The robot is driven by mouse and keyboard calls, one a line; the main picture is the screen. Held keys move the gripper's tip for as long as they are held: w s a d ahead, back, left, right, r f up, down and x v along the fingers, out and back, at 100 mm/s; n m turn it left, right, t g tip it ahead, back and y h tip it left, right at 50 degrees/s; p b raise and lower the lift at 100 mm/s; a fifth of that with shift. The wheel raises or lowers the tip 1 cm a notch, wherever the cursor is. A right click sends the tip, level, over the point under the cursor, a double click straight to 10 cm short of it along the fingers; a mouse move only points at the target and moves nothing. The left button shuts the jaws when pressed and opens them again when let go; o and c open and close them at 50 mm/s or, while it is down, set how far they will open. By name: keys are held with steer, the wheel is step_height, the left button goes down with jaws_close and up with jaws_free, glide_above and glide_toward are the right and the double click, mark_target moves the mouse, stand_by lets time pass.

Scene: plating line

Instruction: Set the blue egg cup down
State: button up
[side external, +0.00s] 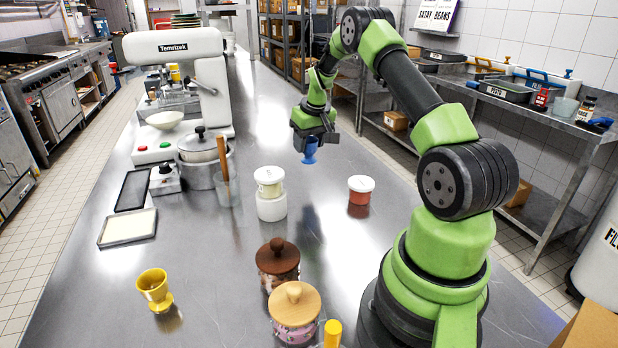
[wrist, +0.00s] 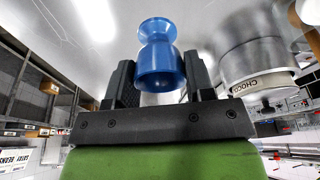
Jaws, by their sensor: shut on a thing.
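The blue egg cup (side external: 310,151) hangs below my gripper (side external: 313,138) over the steel table (side external: 340,230), right of the table's middle in the side external view. It looks roughly upright and appears to be above the surface, though the exact gap is hard to judge. In the wrist view the egg cup (wrist: 160,66) sits between the two dark fingers of my gripper (wrist: 158,82), which is shut on it. The fingers hide part of its sides.
A white-lidded red jar (side external: 360,190) and a stacked white tub (side external: 271,205) stand nearest. A yellow egg cup (side external: 154,289), a brown-lidded jar (side external: 278,260) and a wooden-lidded jar (side external: 295,305) stand in front. A mixer (side external: 180,60) and pot (side external: 200,165) are left. Table beneath the cup looks clear.

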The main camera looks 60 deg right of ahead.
mark_target(310, 161)
step_height(310, 161, down, 8)
steer(key=shift+r, duration=0.25)
steer(key=shift+f, duration=0.2)
steer(key=o, duration=0.9)
steer(key=shift+r, duration=0.15)
